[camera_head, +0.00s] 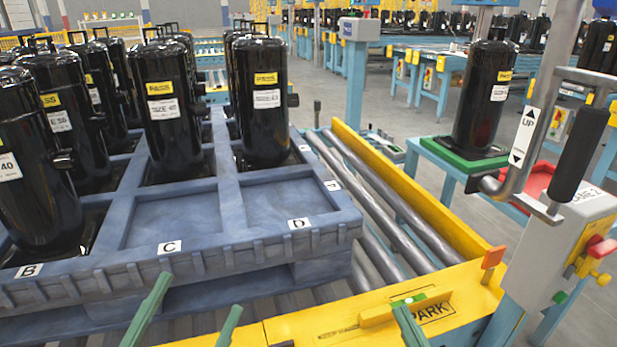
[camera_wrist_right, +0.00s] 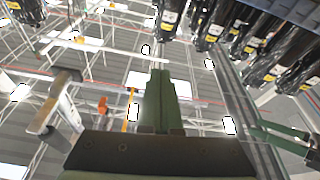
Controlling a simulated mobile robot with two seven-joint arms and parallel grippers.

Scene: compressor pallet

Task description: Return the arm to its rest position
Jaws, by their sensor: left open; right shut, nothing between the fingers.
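My left gripper (camera_head: 201,293) shows at the bottom of the head view, in front of the blue pallet. Its two green fingers are wide apart with nothing between them. My right gripper (camera_head: 399,306) is at the bottom edge, over the yellow plate marked PARK (camera_head: 437,309). Only its green fingertips show there. In the right wrist view its fingers (camera_wrist_right: 160,80) are together and empty, with the ceiling behind them. Green fingers, apparently my left gripper's (camera_wrist_right: 285,135), show at that view's right side. Most of both arms is out of view.
Several black compressors (camera_head: 174,105) stand on the blue pallet (camera_head: 180,248); front spaces C and D are empty. Rollers (camera_head: 375,205) lie beside it. A hoist handle (camera_head: 578,150) stands at right. Another compressor (camera_head: 482,95) stands on a green-topped stand (camera_head: 455,157).

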